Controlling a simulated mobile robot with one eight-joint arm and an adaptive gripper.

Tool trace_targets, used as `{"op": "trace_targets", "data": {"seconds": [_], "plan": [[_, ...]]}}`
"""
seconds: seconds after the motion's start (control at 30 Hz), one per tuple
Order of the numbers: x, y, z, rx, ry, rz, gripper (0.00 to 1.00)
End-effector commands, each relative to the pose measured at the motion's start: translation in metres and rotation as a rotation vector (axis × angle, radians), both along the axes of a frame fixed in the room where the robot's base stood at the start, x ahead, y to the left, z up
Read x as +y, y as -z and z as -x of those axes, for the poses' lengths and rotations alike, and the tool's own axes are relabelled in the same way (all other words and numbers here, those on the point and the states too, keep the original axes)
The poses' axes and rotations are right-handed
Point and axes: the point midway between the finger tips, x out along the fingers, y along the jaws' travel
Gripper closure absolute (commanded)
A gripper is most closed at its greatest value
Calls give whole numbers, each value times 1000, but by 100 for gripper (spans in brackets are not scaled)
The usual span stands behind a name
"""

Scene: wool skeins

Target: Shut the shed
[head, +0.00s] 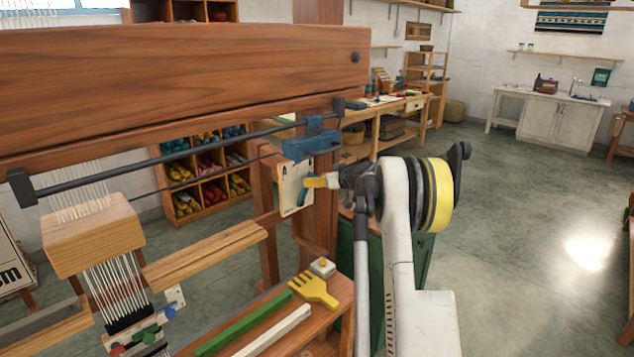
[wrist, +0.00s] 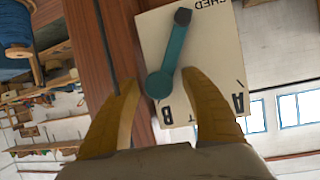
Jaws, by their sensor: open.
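A cream plate marked SHED, A and B (head: 290,193) is fixed to a wooden post of the loom; it also shows in the wrist view (wrist: 205,50). A teal lever (wrist: 170,58) with a round teal end and a dark end lies across it. Its round end is nearest the letter B, its dark end near the word SHED. The lever is partly hidden in the head view. My gripper (head: 311,182) is at the plate. In the wrist view its yellow fingers (wrist: 160,78) are open, one on each side of the lever's round end. I cannot tell if they touch it.
The loom's thick top beam (head: 180,85) and a dark bar with a blue block (head: 310,147) are above my gripper. A wooden shelf below holds a yellow comb (head: 315,288), a green stick (head: 245,325) and a white stick (head: 275,330). Open floor lies right.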

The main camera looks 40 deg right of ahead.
Motion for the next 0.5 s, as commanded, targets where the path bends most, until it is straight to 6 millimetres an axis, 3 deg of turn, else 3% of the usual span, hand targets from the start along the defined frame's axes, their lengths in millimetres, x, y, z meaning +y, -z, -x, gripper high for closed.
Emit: {"op": "trace_targets", "data": {"seconds": [0.03, 0.07, 0.2, 0.5], "plan": [[0, 0, 0, 0, 0, 0, 47], [0, 0, 0, 0, 0, 0, 54], [0, 0, 0, 0, 0, 0, 97], [2, -1, 1, -2, 0, 22, 100]]}}
